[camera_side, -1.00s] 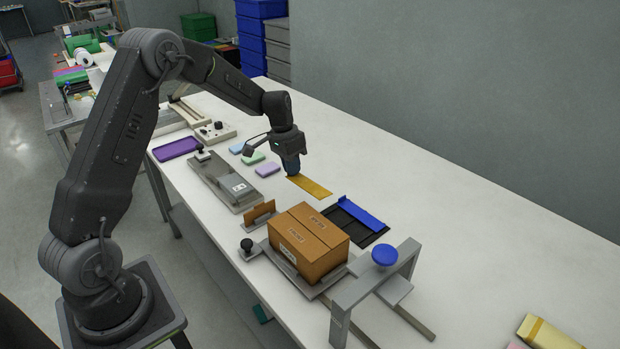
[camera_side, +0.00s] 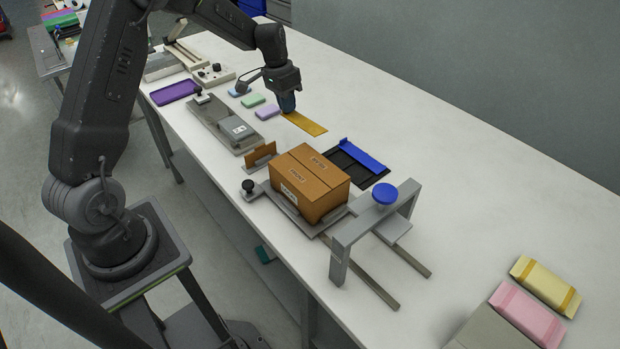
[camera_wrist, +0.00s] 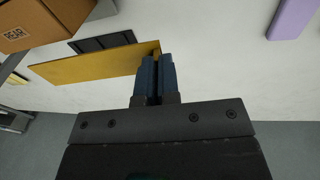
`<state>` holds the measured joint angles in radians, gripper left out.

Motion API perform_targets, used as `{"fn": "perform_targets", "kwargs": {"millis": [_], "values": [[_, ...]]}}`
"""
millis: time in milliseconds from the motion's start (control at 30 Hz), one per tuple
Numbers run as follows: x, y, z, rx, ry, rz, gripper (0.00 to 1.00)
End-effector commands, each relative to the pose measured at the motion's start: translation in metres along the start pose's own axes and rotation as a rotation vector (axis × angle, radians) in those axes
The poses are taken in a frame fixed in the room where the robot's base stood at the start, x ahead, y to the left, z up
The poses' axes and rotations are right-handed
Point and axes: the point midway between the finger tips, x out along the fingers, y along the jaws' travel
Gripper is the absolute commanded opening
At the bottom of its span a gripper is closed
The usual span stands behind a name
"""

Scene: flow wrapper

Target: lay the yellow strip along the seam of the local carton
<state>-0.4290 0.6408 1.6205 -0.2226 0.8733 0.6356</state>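The yellow strip (camera_side: 306,124) extends from my gripper (camera_side: 287,110) toward the lower right in the side view. In the wrist view my gripper (camera_wrist: 156,60) has its blue fingers close together on one end of the strip (camera_wrist: 85,68). The strip looks larger than the tray behind it, so it appears raised off the table; the exact height is unclear. The brown carton (camera_side: 315,188) sits closed on a grey sliding fixture, its top seam visible. Part of the carton (camera_wrist: 35,22), marked REAR, shows in the wrist view.
A grey arch with a blue knob (camera_side: 384,194) stands right of the carton. Pastel pads (camera_side: 266,112) lie left of the strip. Yellow (camera_side: 545,285) and pink (camera_side: 527,313) packs lie at lower right.

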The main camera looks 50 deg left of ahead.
Motion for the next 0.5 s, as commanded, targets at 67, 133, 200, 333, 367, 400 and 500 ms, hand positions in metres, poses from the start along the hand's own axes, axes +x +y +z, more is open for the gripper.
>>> {"fn": "perform_targets", "kwargs": {"millis": [67,133,200,333,367,400,500], "values": [[0.000,0.001,0.000,0.000,0.000,-0.001,0.00],[-0.002,0.006,0.002,-0.001,-0.002,-0.006,0.00],[-0.006,0.020,0.006,-0.003,-0.007,-0.019,0.00],[-0.017,0.057,0.022,-0.016,-0.013,-0.060,0.00],[-0.019,0.066,0.027,-0.021,-0.014,-0.071,0.00],[-0.022,0.077,0.034,-0.026,-0.013,-0.084,0.00],[-0.027,0.100,0.050,-0.038,-0.011,-0.114,0.00]]}}
